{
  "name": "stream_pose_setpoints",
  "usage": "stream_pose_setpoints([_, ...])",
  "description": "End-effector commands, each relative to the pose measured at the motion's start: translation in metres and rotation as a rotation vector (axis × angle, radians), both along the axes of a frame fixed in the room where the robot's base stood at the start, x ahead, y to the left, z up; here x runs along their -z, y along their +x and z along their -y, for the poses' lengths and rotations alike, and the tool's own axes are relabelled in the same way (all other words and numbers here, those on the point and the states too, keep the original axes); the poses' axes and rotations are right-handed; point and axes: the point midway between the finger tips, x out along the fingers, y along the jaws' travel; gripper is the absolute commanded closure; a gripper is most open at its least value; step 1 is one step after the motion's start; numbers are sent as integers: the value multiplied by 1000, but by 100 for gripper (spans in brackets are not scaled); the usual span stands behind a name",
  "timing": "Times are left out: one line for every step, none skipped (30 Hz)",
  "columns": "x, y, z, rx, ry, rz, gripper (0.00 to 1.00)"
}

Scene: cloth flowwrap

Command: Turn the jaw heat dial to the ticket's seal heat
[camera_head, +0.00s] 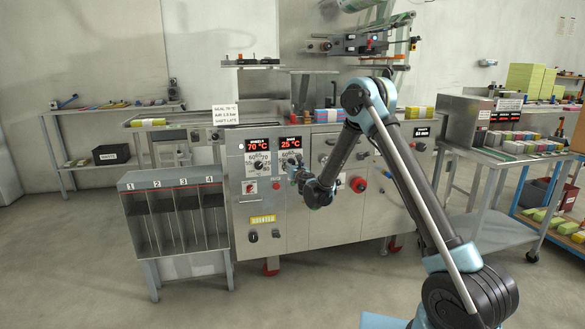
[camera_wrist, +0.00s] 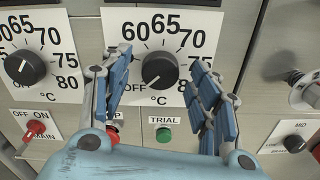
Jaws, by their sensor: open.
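A cabinet front carries two black dials on white scales. The right dial (camera_wrist: 160,70) has a scale marked 60 to 80 °C, and its mark points to the lower left, below the numbers. Its display (camera_head: 290,143) reads 25 °C with a small label above, perhaps JAWS. The left dial (camera_wrist: 25,67) sits under a display (camera_head: 258,146) reading 70 °C. A white ticket (camera_head: 225,115) stands above the panel; its first line seems to read SEAL 70, too small to be sure. My gripper (camera_wrist: 160,60) is open, its fingers either side of the right dial, contact unclear.
Below the dials are a red main switch (camera_wrist: 35,129) and a green trial button (camera_wrist: 164,135); a red button is partly hidden by my left finger. Another knob (camera_wrist: 299,142) is at the right. A numbered bin rack (camera_head: 135,215) stands left of the cabinet.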

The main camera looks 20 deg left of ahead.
Motion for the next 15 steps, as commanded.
stream_pose_setpoints([0,2,-1,0,0,0,44])
stream_pose_setpoints([0,3,-2,0,0,0,44])
stream_pose_setpoints([0,3,-2,0,0,0,44])
stream_pose_setpoints([0,4,-2,0,0,0,44])
stream_pose_setpoints([0,4,-2,0,0,0,44])
stream_pose_setpoints([0,4,-2,0,0,0,44])
stream_pose_setpoints([0,4,-2,0,0,0,44])
stream_pose_setpoints([0,4,-2,0,0,0,44])
stream_pose_setpoints([0,4,-2,0,0,0,44])
stream_pose_setpoints([0,4,-2,0,0,0,44])
stream_pose_setpoints([0,4,-2,0,0,0,46])
stream_pose_setpoints([0,4,-2,1,0,0,55])
stream_pose_setpoints([0,4,-2,1,0,0,62])
stream_pose_setpoints([0,4,-2,1,0,0,69])
stream_pose_setpoints([0,4,-2,1,0,0,78])
